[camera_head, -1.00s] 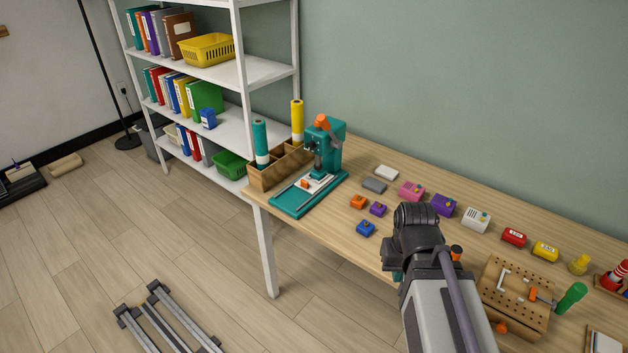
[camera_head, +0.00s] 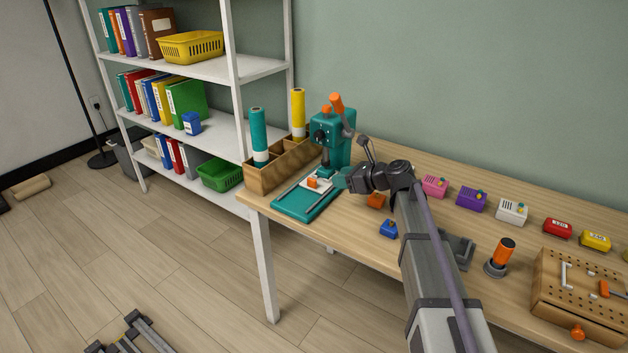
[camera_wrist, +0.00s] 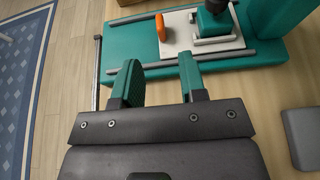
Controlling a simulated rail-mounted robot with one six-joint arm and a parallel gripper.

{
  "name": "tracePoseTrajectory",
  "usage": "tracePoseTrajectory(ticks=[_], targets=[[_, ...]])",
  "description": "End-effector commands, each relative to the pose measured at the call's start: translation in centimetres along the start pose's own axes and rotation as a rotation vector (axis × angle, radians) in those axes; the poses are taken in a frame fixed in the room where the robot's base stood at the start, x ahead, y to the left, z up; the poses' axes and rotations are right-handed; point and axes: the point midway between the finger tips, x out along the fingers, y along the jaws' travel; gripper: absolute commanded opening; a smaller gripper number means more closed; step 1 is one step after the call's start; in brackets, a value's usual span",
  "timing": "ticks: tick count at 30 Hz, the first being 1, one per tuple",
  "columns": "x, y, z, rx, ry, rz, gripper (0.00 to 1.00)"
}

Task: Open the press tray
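The press (camera_head: 338,140) is teal with an orange-tipped lever and stands at the left end of the workbench. Its white press tray (camera_head: 308,187) sits between grey rails on the teal base (camera_head: 300,205), with an orange handle (camera_head: 312,182) on it. In the wrist view the white tray (camera_wrist: 178,44) lies ahead, with the upright orange handle (camera_wrist: 160,27) near its left side and a teal block above its right part. My gripper (camera_head: 343,181) is just right of the tray. In the wrist view its teal fingers (camera_wrist: 159,63) are apart and empty, short of the handle.
A wooden organiser (camera_head: 280,170) with teal and yellow rolls stands left of the press. An orange block (camera_head: 376,200) and a blue block (camera_head: 388,229) are on the bench near my arm. A grey block (camera_wrist: 304,138) is at right in the wrist view.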

Motion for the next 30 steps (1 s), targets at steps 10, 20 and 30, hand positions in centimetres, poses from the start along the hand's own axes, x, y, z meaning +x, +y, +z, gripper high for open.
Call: tracePoseTrajectory(ticks=[10,20,30], targets=[[4.7,-0.1,-0.5,-0.003,0.002,0.005,0.38],[10.6,0.1,-0.3,-0.004,0.003,0.004,0.38],[10.8,0.1,-0.1,-0.004,0.003,0.003,0.33]])
